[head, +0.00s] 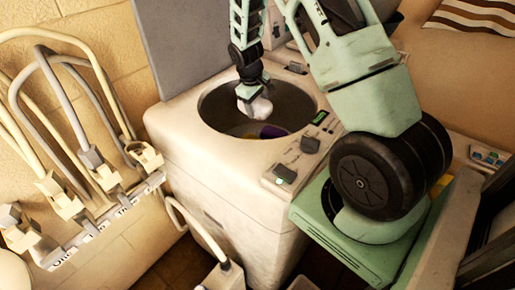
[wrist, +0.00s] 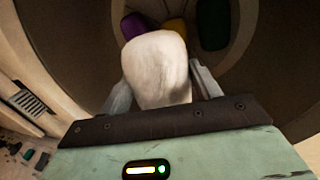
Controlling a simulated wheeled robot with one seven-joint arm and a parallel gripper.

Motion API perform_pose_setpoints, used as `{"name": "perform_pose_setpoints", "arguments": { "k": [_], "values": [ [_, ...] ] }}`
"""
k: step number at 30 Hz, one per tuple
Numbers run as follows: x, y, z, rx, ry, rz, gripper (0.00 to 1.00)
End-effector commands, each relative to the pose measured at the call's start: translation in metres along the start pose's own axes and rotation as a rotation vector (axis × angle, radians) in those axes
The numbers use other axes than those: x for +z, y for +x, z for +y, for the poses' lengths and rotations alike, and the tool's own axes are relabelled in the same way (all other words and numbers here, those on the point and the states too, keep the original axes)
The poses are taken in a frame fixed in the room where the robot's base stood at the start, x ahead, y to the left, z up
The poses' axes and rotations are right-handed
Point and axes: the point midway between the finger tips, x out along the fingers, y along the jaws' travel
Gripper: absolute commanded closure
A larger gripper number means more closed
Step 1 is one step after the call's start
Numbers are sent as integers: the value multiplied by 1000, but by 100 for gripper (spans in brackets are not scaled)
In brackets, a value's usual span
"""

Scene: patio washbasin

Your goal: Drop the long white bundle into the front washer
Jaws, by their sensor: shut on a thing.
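The long white bundle (wrist: 157,68) is between the two fingers of my gripper (wrist: 163,92) in the wrist view. In the head view the bundle (head: 256,107) hangs below my gripper (head: 252,88), over the round opening of the front washer (head: 215,165). My gripper is shut on it. The washer's lid (head: 180,45) stands raised behind the opening. Inside the drum lie a purple bundle (wrist: 134,26), a yellow bundle (wrist: 176,28) and a dark green bundle (wrist: 213,25). The bundle's lower end is hidden in the wrist view.
The washer's control panel (head: 300,155) is on its right side. A rack with several looped hoses (head: 95,200) stands at the left. Another machine with a raised lid stands behind the washer. A striped cloth (head: 475,18) lies at the upper right.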

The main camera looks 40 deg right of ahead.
Motion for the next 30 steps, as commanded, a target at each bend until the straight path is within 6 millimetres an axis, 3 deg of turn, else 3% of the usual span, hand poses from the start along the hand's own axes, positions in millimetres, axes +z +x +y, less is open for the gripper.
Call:
{"name": "perform_pose_setpoints", "arguments": {
  "k": [7, 8, 10, 22, 26, 30],
  "values": [
    [0, 0, 0, 0, 0, 1, 64],
    [0, 0, 0, 0, 0, 1, 32],
    [0, 0, 0, 0, 0, 1, 13],
    [-1, -6, 0, 0, 0, 1, 12],
    [-1, -23, 0, 1, 0, 4, 12],
    [-2, -55, 0, 2, 0, 8, 12]
  ]
}}
